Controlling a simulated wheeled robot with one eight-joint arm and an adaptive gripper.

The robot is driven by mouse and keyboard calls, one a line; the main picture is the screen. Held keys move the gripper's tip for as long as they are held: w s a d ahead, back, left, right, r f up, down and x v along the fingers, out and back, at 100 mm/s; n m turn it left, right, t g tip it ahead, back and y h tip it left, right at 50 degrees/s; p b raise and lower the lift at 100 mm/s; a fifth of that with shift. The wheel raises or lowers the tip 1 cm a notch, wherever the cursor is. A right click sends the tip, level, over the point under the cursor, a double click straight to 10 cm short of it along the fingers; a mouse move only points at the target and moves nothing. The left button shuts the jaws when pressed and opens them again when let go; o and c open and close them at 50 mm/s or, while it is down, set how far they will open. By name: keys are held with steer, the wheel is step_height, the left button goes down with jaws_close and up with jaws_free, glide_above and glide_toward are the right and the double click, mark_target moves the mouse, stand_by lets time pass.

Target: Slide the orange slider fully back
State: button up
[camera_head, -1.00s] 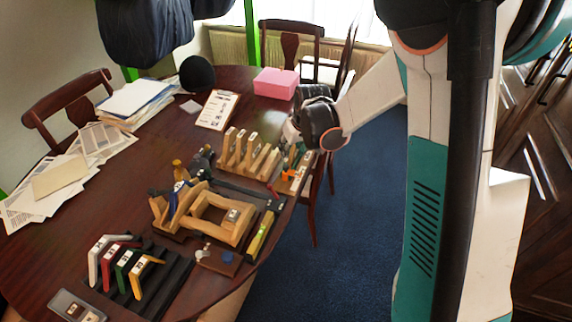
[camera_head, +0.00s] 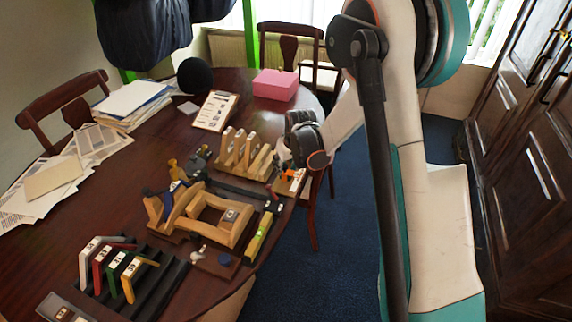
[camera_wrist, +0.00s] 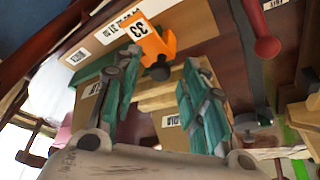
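The orange slider (camera_head: 288,173) sits on a small labelled board at the table's right edge. In the wrist view the orange slider (camera_wrist: 157,44) lies near the top centre, with a white tag reading 33 beside it and a dark round part just below it. My gripper (camera_wrist: 160,68) is open, with its two teal fingers pointing toward the slider and nothing visibly held between them. In the head view my gripper (camera_head: 284,160) is just above the slider's board, partly hidden by my wrist. I cannot tell whether a finger touches the slider.
A wooden rack with upright slats (camera_head: 256,165) stands left of the slider. A wooden frame fixture (camera_head: 235,232) and a yellow-green level (camera_head: 259,236) lie nearer. In the wrist view a red-knobbed rod (camera_wrist: 266,46) is right of the slider. A pink box (camera_head: 275,86) is farther back.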

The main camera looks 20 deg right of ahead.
steer(key=shift+c, duration=0.5)
jaws_close()
steer(key=s+a, duration=0.1)
steer(key=s, duration=0.1)
steer(key=s+a+b, duration=0.1)
steer(key=s+a, duration=0.1)
steer(key=shift+s, duration=0.15)
steer(key=shift+o, duration=0.5)
jaws_free()
steer(key=shift+a, duration=0.1)
steer(key=v, duration=1.2)
steer(key=shift+r, duration=0.1)
